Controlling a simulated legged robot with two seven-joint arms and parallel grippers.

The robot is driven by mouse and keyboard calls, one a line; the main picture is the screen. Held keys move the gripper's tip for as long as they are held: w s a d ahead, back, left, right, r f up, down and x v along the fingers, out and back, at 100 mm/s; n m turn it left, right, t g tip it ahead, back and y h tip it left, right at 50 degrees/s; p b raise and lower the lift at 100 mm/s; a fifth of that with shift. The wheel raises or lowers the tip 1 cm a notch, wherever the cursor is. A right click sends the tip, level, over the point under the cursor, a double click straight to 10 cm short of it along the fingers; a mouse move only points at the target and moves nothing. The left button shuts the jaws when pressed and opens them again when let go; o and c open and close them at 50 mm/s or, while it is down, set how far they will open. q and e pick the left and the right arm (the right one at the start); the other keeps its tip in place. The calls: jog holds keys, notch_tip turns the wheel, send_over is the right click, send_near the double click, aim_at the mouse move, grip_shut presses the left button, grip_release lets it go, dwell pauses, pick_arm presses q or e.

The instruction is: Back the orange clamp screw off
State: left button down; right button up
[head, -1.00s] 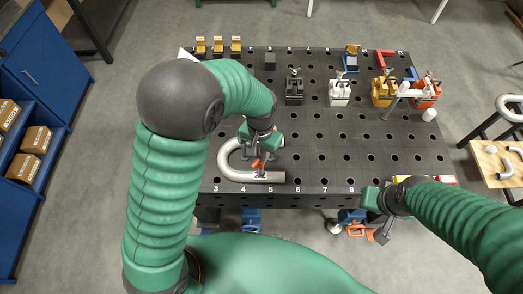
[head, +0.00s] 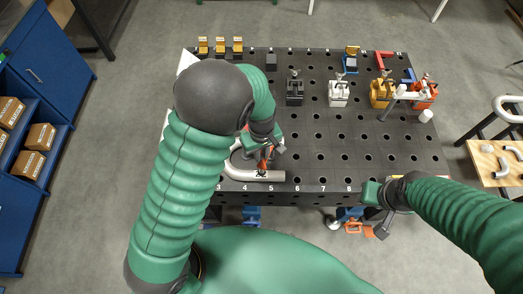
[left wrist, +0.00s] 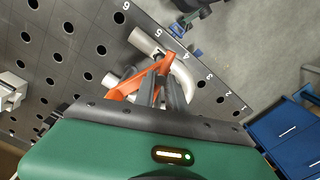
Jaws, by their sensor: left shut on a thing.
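The orange clamp (head: 265,158) stands at the near edge of the dark perforated table, by the grey U-bent pipe (head: 262,175). In the left wrist view, the orange clamp (left wrist: 128,84) reaches from the pipe (left wrist: 184,78) back to my fingers. My left gripper (head: 262,146) is shut on the orange clamp's screw; its dark fingers (left wrist: 167,95) also show in the left wrist view. They hide much of the grip, and my arm covers part of the pipe. My right gripper (head: 379,217) hangs at the table's near right edge, apart from the clamp; its jaw opening is unclear.
The perforated table (head: 325,150) is mostly bare in the middle. A black clamp block (head: 294,90), a white one (head: 339,92) and a yellow one (head: 381,92) stand along the back. A wooden side table (head: 491,172) with pipe pieces is at the right.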

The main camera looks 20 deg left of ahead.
aim_at(263, 156)
pick_arm(q)
jog(key=shift+s+n+p, duration=0.1)
jog(key=shift+n+p, duration=0.45)
jog(key=shift+n, duration=0.75)
jog(key=shift+d, duration=0.1)
jog(key=c, duration=1.4)
grip_release()
jog(key=shift+c, duration=0.2)
jog(key=shift+o, duration=0.4)
jog(key=shift+d, duration=0.1)
notch_tip(263, 156, up, 17)
jog(key=b, duration=0.2)
jog(key=shift+f, duration=0.15)
